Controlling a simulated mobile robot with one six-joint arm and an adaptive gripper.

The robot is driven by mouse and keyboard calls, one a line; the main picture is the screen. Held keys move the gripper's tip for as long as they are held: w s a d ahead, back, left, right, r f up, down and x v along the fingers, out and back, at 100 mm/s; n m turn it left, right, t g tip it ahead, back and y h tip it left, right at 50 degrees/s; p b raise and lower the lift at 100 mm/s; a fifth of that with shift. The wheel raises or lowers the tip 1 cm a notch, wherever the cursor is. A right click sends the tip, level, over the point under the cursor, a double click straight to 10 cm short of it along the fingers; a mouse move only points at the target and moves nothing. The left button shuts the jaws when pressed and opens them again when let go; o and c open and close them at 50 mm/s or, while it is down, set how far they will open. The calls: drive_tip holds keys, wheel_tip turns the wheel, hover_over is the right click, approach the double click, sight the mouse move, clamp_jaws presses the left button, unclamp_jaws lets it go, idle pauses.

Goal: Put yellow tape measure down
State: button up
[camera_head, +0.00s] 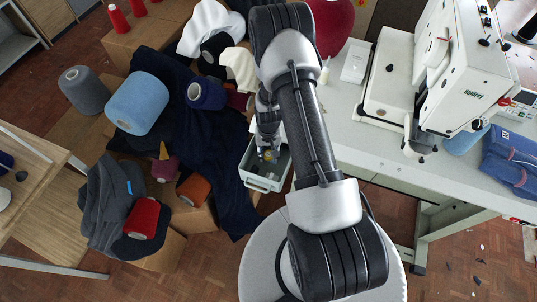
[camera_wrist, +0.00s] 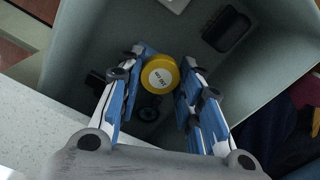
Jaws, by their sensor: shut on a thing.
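The yellow tape measure (camera_wrist: 160,75) is round with a white label. In the wrist view it sits between the fingertips of my gripper (camera_wrist: 159,82), which is shut on it. It is held over or inside a grey-green bin (camera_wrist: 275,85); how far it is above the floor of the bin, I cannot tell. In the head view the bin (camera_head: 262,184) stands at the front left edge of the sewing table, and my gripper (camera_head: 268,154) reaches down into it. The tape measure is mostly hidden there by my arm and gripper.
Inside the bin lie a dark oblong object (camera_wrist: 226,28) and a dark round object (camera_wrist: 150,108). The light table (camera_head: 350,140) carries a white sewing machine (camera_head: 455,75). Boxes with thread cones (camera_head: 137,103) and dark cloth (camera_head: 225,165) stand to the left.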

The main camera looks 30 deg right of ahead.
sight(268, 154)
drive_tip(key=o, duration=0.8)
drive_tip(key=shift+s+a+f, duration=0.15)
drive_tip(key=shift+s+f, duration=0.1)
drive_tip(key=shift+f, duration=0.1)
drive_tip(key=shift+w+r, duration=0.1)
drive_tip(key=shift+w, duration=0.05)
